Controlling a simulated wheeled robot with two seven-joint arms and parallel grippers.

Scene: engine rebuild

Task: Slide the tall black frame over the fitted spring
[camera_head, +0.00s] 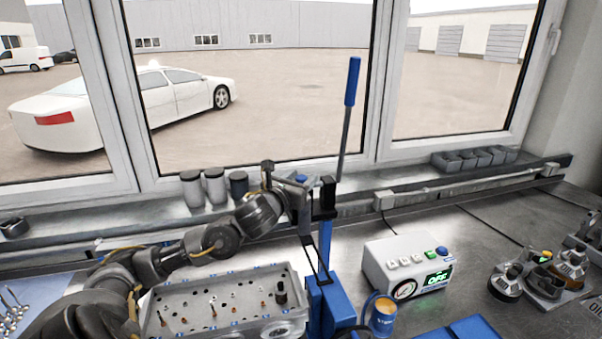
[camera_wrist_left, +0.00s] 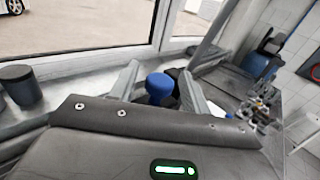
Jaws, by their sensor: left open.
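The tall black frame (camera_head: 314,258) hangs as a thin, narrow outline below a black block on the blue stand, above the right end of the grey cylinder head (camera_head: 217,275). A blue knob (camera_head: 300,179) sits near the top of this stand. My left gripper (camera_head: 304,184) is open at the knob. In the left wrist view the blue knob (camera_wrist_left: 159,87) shows between its two spread fingers; contact cannot be told. Several small upright parts stand on the head, with a dark cylinder (camera_head: 281,291) at its right. I cannot tell which is the fitted spring. My right gripper is out of view.
A long lever (camera_head: 350,85) with a blue grip rises behind the gripper. A white control box (camera_head: 407,268) stands to the right, with a blue-and-tan can (camera_head: 382,318) before it. Dark jars (camera_head: 214,186) line the sill. Bench behind the box is mostly clear.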

